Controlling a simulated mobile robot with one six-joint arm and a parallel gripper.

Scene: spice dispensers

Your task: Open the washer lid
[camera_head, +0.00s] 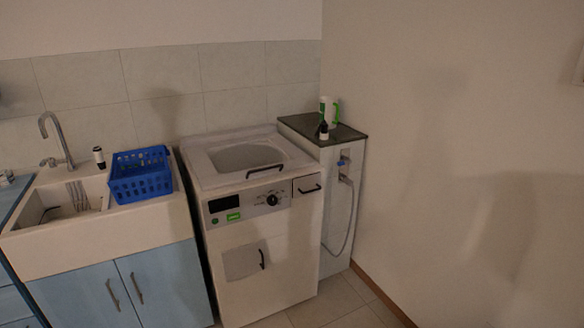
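The washer (280,255) is a white top-loading machine against the tiled wall. Its lid (205,165) lies flat on top and looks shut, with a greyish oval window (246,157) in it. A dark bar handle (265,170) sits at the lid's front edge, right of its middle. The front panel has a dark display, a green label and a black knob (272,200). A drawer with a dark handle (310,189) is at the panel's right, and a small square door with a handle (262,259) is lower down. My gripper is not in view.
A blue basket (140,175) stands on the sink counter (150,217) left of the washer, near a faucet (57,140). A ledge (300,124) at the right holds a dark bottle (322,131) and a green-and-white container (329,110). A hose (352,215) hangs below. A wall (450,150) bounds the right.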

